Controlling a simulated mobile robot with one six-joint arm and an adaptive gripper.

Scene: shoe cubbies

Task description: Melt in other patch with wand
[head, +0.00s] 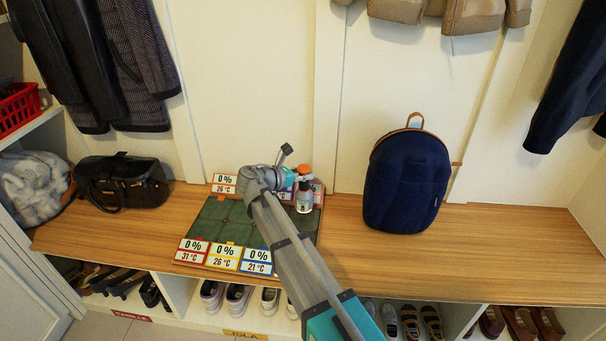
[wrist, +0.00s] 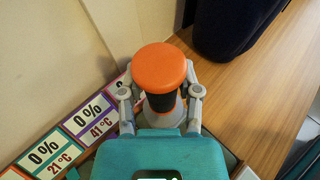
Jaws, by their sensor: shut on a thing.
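The wand has an orange round cap and a dark-and-silver body (head: 304,196). My gripper (wrist: 160,98) is shut around it just below the orange cap (wrist: 161,60). The wand looks upright over the back right part of a dark green board (head: 211,222) on the bench. I cannot tell whether its tip touches the board, as my gripper hides it in the wrist view. The board has several patches with coloured-frame readouts, all legible ones at 0 %. The front ones read 31 °C (head: 190,251), 26 °C (head: 224,257) and 21 °C (head: 256,261). The wrist view shows a purple-framed 41 °C readout (wrist: 93,116).
A dark blue backpack (head: 407,182) stands right of the board, close to the wand. A black bag (head: 122,182) lies at the left. The wall is close behind the board. The wooden bench (head: 500,250) is clear at the right; shoes fill the cubbies below.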

